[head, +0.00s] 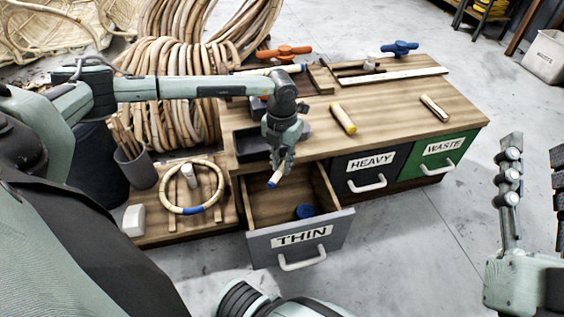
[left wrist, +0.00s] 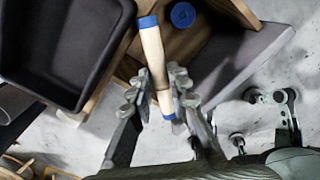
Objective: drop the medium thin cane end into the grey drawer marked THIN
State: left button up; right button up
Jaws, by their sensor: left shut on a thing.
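The medium thin cane end (head: 275,180) is a short pale stick with blue ends. My left gripper (head: 281,170) is shut on it above the pulled-out grey drawer marked THIN (head: 330,226). In the left wrist view, the cane end (left wrist: 153,50) lies between the two fingers of my left gripper (left wrist: 160,88), with one blue tip pointing toward the drawer's wooden interior (left wrist: 185,45). Inside the drawer is a round blue object (head: 304,211), also in the left wrist view (left wrist: 183,14). My right gripper (head: 532,160) is open and empty at the far right.
The closed HEAVY drawer (head: 361,174) and green WASTE drawer (head: 441,157) are to the right. A yellowish cane piece (head: 343,118) and a paler one (head: 434,107) lie on the bench top. A black tray (head: 251,143) sits left of the arm. A cane ring (head: 191,210) lies on the lower board.

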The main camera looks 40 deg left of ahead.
aim_at(282, 166)
pick_arm(q)
jog(key=o, duration=0.9)
jog(key=shift+o, duration=0.2)
jog(key=shift+r, duration=0.1)
notch_tip(282, 166, up, 12)
